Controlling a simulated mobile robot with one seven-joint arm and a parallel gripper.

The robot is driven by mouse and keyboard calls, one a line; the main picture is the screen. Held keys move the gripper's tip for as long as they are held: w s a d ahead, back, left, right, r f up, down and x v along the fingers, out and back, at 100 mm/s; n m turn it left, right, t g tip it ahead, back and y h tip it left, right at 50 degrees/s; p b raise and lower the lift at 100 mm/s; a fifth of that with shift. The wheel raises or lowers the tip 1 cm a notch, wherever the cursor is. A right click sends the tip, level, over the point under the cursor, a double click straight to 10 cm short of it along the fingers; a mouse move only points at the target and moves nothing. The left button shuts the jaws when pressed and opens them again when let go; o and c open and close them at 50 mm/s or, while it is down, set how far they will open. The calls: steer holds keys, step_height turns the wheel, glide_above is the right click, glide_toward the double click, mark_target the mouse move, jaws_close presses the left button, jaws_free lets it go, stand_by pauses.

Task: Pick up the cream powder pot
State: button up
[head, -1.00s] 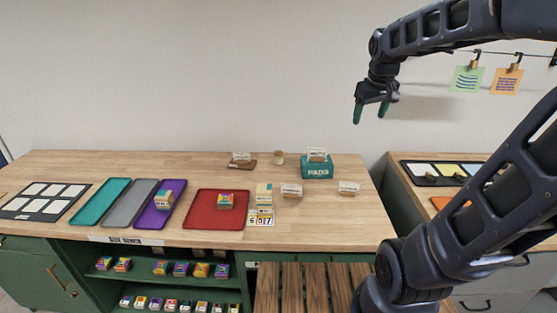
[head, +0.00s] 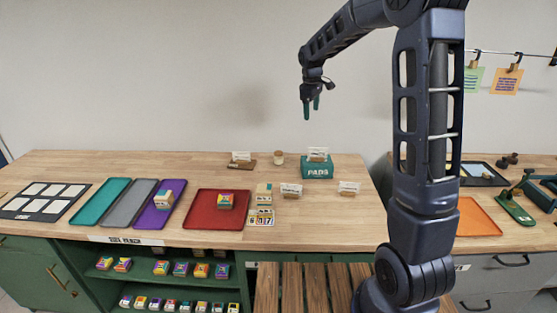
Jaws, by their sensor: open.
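A small round cream pot (head: 278,158), which looks like the cream powder pot, stands upright at the back of the wooden bench (head: 340,215). It sits between a small brown block with a card (head: 241,158) and a teal box marked PADS (head: 317,168). My gripper (head: 311,108) hangs in the air with its green-tipped fingers pointing down. It is open and empty, above and a little to the right of the pot in the picture.
Teal (head: 100,200), grey (head: 131,203), purple (head: 163,205) and red (head: 217,209) trays lie along the bench. Small card holders (head: 291,190) and stacked blocks (head: 264,195) stand in front of the pot. A second bench at right holds an orange tray (head: 478,218).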

steer(key=w+a+f+n, duration=0.3)
steer(key=w+a+f, duration=0.4)
steer(key=f, duration=0.1)
steer(key=n+g, duration=0.1)
steer(key=n, duration=0.2)
glide_above(278, 153)
steer(key=a, duration=0.1)
steer(key=shift+h, duration=0.4)
steer(key=f, duration=1.1)
steer(key=shift+w+a+f, duration=0.15)
steer(key=shift+w, duration=0.1)
steer(key=f, duration=0.3)
steer(key=d+f, duration=0.1)
steer(key=f, duration=0.6)
steer(key=shift+d+f, duration=0.25)
steer(key=shift+f, duration=0.1)
steer(key=c, duration=1.1)
